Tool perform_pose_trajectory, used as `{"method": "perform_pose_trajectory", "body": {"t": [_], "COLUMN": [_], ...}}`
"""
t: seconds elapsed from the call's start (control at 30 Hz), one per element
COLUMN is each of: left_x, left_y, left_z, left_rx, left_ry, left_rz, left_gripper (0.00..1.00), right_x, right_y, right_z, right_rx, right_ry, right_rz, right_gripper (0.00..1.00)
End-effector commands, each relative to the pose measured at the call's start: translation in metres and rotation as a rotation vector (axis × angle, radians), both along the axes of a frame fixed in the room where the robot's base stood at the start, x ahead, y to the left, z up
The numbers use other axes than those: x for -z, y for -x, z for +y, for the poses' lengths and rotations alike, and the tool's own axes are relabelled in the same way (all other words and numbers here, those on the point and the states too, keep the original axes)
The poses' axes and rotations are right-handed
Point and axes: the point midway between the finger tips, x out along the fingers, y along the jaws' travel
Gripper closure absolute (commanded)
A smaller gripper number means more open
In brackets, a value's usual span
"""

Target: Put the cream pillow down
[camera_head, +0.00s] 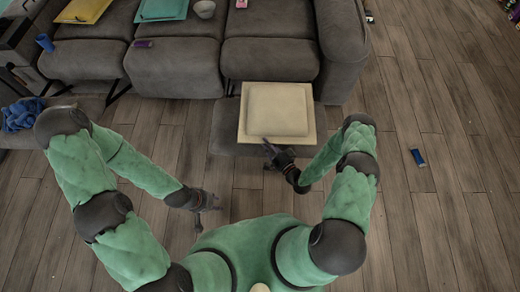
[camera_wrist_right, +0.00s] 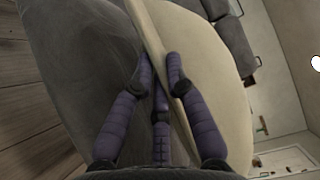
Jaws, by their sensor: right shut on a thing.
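The cream pillow (camera_head: 277,108) lies flat over a grey ottoman (camera_head: 224,133) in front of the sofa in the head view. I cannot tell whether its full weight rests there. My right gripper (camera_head: 268,148) is at the pillow's near edge. In the right wrist view, the fingers of this gripper (camera_wrist_right: 160,72) are shut on the flat border of the pillow (camera_wrist_right: 215,90), with the grey upholstery (camera_wrist_right: 75,50) close beside it.
The grey sofa (camera_head: 175,68) stands behind, with a yellow pillow (camera_head: 83,11), a green pillow (camera_head: 161,10) and a bowl (camera_head: 205,9). A blue cloth (camera_head: 22,114) lies at the left.

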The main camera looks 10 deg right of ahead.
Motion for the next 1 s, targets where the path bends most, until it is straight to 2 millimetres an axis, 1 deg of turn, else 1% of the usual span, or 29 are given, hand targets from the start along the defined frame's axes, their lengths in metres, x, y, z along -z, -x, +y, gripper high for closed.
{"method": "perform_pose_trajectory", "body": {"t": [0.03,0.1,0.2,0.47,0.53,0.63,0.7,1.0], "left_x": [0.009,0.013,0.017,0.023,0.028,0.035,0.038,0.037], "left_y": [0.0,0.0,0.0,0.0,0.0,0.0,0.0,0.0], "left_z": [0.0,0.0,0.0,0.0,0.0,0.0,0.0,0.0], "left_rx": [0.0,0.0,0.0,0.0,0.0,0.0,0.0,0.0], "left_ry": [0.0,0.0,0.0,0.0,0.0,0.0,0.0,0.0], "left_rz": [0.0,0.0,0.0,0.0,0.0,0.0,0.0,0.0], "left_gripper": [0.65,0.65,0.65,0.65,0.65,0.65,0.65,0.65], "right_x": [0.012,0.021,0.03,0.04,0.049,0.065,0.072,0.073], "right_y": [-0.005,-0.01,-0.015,-0.021,-0.023,-0.023,-0.023,-0.023], "right_z": [0.006,0.013,0.018,0.025,0.029,0.027,0.027,0.027], "right_rx": [-0.003,-0.003,-0.001,0.0,-0.001,0.002,0.002,0.0], "right_ry": [0.002,0.002,0.003,0.002,0.0,0.001,0.001,0.002], "right_rz": [-0.004,-0.004,-0.004,-0.004,-0.002,-0.003,-0.003,-0.004], "right_gripper": [1.0,1.0,1.0,1.0,1.0,1.0,1.0,1.0]}}
